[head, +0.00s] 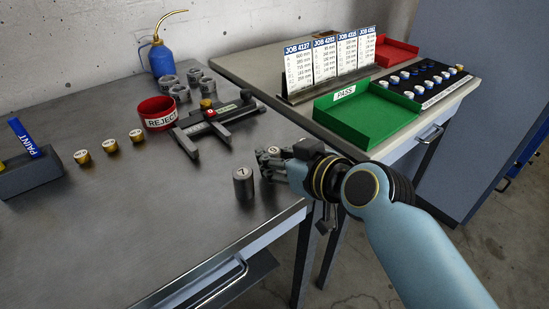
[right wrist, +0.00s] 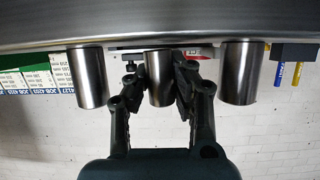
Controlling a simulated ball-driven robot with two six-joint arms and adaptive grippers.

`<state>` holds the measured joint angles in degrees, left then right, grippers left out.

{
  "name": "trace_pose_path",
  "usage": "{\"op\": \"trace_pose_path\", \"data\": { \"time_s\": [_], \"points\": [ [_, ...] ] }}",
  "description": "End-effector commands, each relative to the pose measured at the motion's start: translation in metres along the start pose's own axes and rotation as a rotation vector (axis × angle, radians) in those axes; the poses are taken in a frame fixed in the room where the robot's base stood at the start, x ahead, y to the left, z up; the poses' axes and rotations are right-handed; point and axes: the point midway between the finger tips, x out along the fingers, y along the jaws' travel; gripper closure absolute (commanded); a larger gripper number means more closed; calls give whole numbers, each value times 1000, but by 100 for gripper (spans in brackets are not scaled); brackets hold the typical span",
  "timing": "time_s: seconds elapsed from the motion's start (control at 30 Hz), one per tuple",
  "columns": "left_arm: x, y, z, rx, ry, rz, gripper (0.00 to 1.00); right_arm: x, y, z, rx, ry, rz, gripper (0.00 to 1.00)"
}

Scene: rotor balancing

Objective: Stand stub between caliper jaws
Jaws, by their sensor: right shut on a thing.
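My right gripper (head: 270,160) is at the near right corner of the bench. In the right wrist view its fingers (right wrist: 160,92) are shut on the middle grey metal stub (right wrist: 159,80). That stub is upright, with its base at or very near the bench top; I cannot tell if it is lifted. A stub marked 1 (head: 243,184) stands free left of the gripper; it seems to be the right-hand stub (right wrist: 240,72) in the wrist view. Another stub (right wrist: 86,78) stands on the other side. The dark caliper (head: 211,122) lies farther back, its jaws pointing forward, the gap between them empty.
A red REJECT ring bin (head: 157,113), several grey cylinders (head: 186,82) and a blue oil can (head: 162,60) stand behind. Brass weights (head: 110,145) and a paint block (head: 32,172) are left. A green PASS tray (head: 366,112) is on the side table. The bench's front middle is clear.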

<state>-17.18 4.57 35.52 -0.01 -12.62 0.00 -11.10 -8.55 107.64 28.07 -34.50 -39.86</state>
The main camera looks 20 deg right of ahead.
Motion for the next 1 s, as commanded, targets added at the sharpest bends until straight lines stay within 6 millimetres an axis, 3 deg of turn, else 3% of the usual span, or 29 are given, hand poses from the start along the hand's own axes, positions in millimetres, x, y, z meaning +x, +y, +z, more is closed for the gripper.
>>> {"op": "trace_pose_path", "data": {
  "time_s": [0.4, 0.43, 0.6, 0.93, 1.0],
  "points": [
    [3, 0, 1, 0, -1, 0, 50, 2, 1, 5, -1, 3, 2, 100],
    [2, 0, 1, 0, -1, 0, 50, 2, 1, 5, -1, 2, 1, 79],
    [2, 0, 0, 0, -1, 0, 50, 2, 1, 4, 0, 2, 1, 57],
    [6, 0, 2, 0, -2, 0, 50, 3, 1, 6, 0, 3, 1, 57],
    [5, 0, 2, 0, -2, 0, 50, -6, 0, 6, 0, 0, 1, 57]
  ]
}}
